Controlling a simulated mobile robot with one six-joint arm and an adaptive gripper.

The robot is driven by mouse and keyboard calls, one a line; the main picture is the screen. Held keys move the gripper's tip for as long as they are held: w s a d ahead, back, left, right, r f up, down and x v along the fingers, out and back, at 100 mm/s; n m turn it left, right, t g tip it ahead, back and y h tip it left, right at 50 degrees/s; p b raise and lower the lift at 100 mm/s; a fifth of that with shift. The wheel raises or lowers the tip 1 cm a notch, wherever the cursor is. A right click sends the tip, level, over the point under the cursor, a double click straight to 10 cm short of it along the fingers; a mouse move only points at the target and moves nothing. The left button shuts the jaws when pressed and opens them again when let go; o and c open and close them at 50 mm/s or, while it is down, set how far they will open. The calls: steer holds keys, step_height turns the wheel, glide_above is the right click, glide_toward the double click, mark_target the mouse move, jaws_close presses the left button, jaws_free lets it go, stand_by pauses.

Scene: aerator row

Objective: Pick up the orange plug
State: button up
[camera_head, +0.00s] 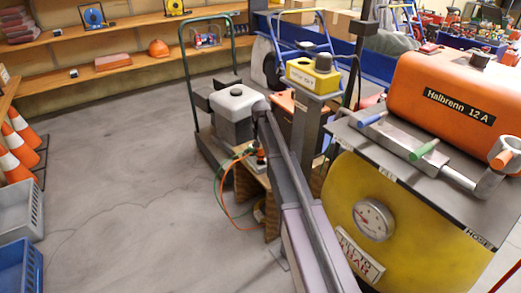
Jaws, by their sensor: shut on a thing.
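My arm reaches up from the bottom middle, and my gripper (260,158) is at its far end, small and partly hidden behind the arm. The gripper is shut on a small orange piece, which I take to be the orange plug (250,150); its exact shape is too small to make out. An orange cable (224,195) loops from there down the left side of a wooden stand (245,190). A green cable runs beside it.
A grey engine unit (235,112) on a green-handled cart stands just behind. A yellow-topped post (314,75) is close to the right. A large yellow drum (375,215) and an orange tank (455,95) fill the right side.

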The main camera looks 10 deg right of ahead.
steer(key=shift+a+r+p, duration=0.1)
steer(key=shift+r+p, duration=2.2)
steer(key=shift+r, duration=0.45)
steer(key=shift+s, duration=0.1)
